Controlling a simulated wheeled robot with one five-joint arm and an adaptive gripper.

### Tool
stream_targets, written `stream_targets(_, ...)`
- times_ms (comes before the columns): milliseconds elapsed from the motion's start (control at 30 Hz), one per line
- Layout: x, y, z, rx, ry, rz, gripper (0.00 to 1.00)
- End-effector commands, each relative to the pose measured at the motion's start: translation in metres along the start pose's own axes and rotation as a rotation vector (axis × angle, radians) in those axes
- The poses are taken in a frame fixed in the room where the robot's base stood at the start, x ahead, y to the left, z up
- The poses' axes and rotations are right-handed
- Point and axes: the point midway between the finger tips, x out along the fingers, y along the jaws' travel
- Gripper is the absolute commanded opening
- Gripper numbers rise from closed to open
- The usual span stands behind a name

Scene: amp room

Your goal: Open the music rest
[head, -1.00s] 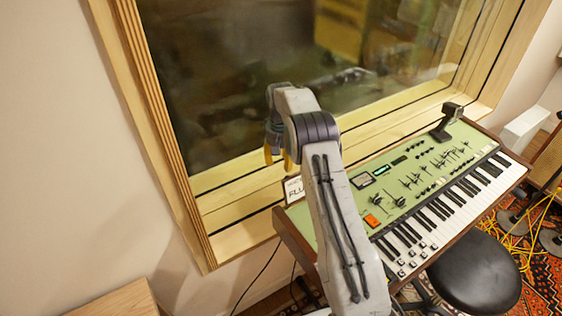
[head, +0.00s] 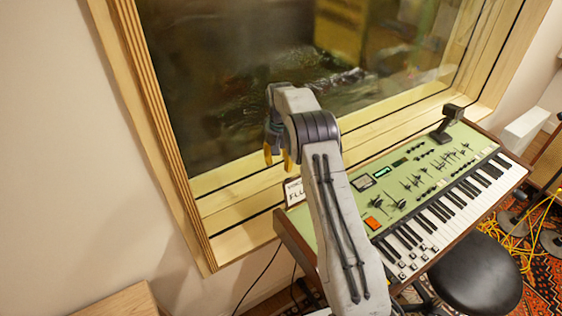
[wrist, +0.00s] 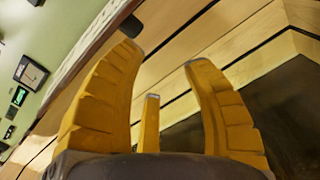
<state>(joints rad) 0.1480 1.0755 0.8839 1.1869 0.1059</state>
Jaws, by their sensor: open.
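My gripper (head: 278,157) is open and empty, with its yellow fingers pointing down in front of the window, above the sill at the far left end of the keyboard (head: 417,185). The wrist view shows the gripper's spread fingers (wrist: 160,82) with nothing between them. The green keyboard panel (wrist: 40,45) lies to their left, with a pale strip (wrist: 85,50) along its edge and a small dark knob (wrist: 130,27) by it. I cannot clearly make out the music rest. A white lettered card (head: 294,192) stands at the keyboard's left back corner, partly hidden by my arm.
The wooden window frame (head: 160,130) and sill (head: 235,207) lie behind the keyboard. A black device (head: 447,120) sits at its back right. A black stool (head: 475,272) stands in front, with yellow cables (head: 515,240) on the rug.

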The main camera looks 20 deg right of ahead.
Motion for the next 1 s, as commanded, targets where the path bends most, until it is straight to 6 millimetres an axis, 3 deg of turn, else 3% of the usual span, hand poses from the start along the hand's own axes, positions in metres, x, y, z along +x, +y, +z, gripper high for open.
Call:
stream_targets(33, -0.011, -0.002, -0.006, -0.003, 0.025, -0.003, 0.45)
stream_targets(500, -0.064, -0.001, -0.003, -0.003, 0.020, -0.002, 0.45)
stream_targets(733, -0.078, -0.001, -0.002, -0.003, 0.016, -0.002, 0.45)
stream_targets(1000, -0.081, 0.000, 0.000, -0.002, 0.011, -0.001, 0.45)
